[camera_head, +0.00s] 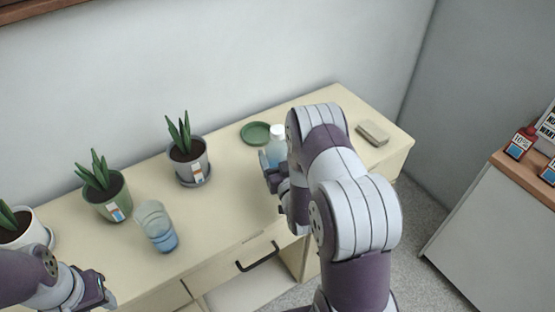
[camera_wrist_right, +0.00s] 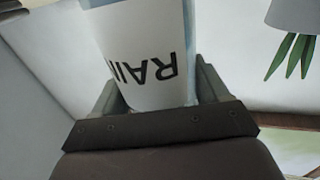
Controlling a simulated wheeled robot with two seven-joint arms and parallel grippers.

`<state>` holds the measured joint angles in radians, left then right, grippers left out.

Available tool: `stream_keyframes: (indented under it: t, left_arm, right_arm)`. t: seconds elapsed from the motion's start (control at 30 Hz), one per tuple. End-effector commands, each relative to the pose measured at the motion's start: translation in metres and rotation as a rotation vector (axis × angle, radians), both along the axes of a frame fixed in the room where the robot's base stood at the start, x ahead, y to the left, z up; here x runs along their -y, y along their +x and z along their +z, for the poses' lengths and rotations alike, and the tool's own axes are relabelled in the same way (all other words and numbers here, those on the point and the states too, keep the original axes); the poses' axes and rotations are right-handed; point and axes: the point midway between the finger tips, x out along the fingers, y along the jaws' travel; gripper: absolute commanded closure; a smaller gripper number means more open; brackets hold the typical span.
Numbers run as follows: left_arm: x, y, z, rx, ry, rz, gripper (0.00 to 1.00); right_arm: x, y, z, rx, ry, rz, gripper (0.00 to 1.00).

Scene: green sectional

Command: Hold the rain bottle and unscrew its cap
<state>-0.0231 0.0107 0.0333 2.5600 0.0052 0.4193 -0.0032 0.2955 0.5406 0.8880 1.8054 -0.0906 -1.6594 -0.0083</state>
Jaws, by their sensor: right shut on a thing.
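The rain bottle (camera_head: 275,151) stands near the back of the cream cabinet top, pale blue with a white cap (camera_head: 278,131) on it. My right gripper (camera_head: 270,168) is shut on the bottle, and my right arm hides part of its right side. In the right wrist view the bottle's white label (camera_wrist_right: 142,62) reads "RAI", upside down, between the fingers (camera_wrist_right: 160,98). My left gripper (camera_head: 98,287) is at the lower left, away from the bottle; its fingers are too small and dark to judge.
Several potted plants line the left, including a grey pot (camera_head: 190,165) and a green pot (camera_head: 112,202). A green saucer (camera_head: 255,133) lies behind the bottle, and a beige block (camera_head: 372,132) lies right. A drawer handle (camera_head: 257,257) sticks out in front.

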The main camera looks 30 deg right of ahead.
Motion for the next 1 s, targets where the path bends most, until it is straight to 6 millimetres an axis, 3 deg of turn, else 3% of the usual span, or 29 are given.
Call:
stream_keyframes:
  t: [0.13, 0.6, 1.0]
  left_arm:
    - [0.0, 0.0, 0.0, 0.0, 0.0, 0.0, 0.57]
    - [0.0, 0.0, -0.006, 0.0, 0.0, 0.0, 0.57]
    - [0.0, 0.0, -0.006, 0.0, 0.0, 0.0, 0.57]
  right_arm:
    - [0.0, 0.001, 0.031, 0.009, -0.002, 0.0, 0.66]
    - [0.086, -0.058, 0.091, 0.006, -0.003, -0.006, 0.66]
    - [0.096, -0.066, 0.1, 0.005, -0.001, 0.001, 0.66]
